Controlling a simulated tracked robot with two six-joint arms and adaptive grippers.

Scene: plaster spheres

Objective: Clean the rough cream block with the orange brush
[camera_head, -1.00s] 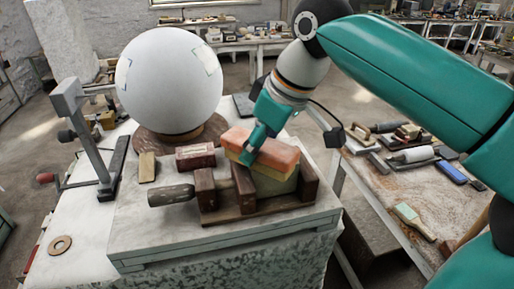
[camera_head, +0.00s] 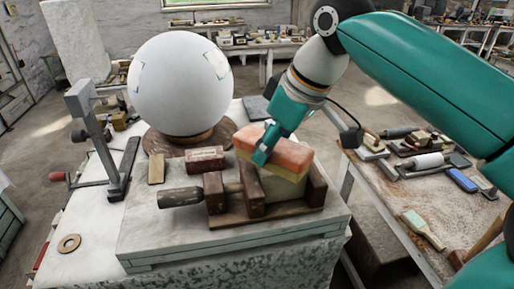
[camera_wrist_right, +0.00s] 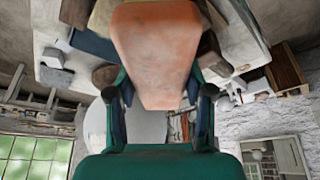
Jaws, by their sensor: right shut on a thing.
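The cream block (camera_head: 283,189), greenish-cream on its visible side, stands between the dark brown jaws of a wooden clamp (camera_head: 232,222). The orange brush (camera_head: 290,153) has an orange back over a yellowish lower layer. It lies over the top of the block, slightly tilted, and hides most of that top. I cannot tell whether its underside touches the block. My right gripper (camera_head: 262,156) is shut on the brush from above. In the right wrist view the orange back (camera_wrist_right: 158,50) fills the space between the fingers. My left gripper is not in view.
A large white sphere (camera_head: 180,85) stands on a round wooden base behind the clamp. A metal stand (camera_head: 105,145) is at the left. Small blocks (camera_head: 204,158) lie behind the clamp. A side table (camera_head: 395,195) with several tools is at the right.

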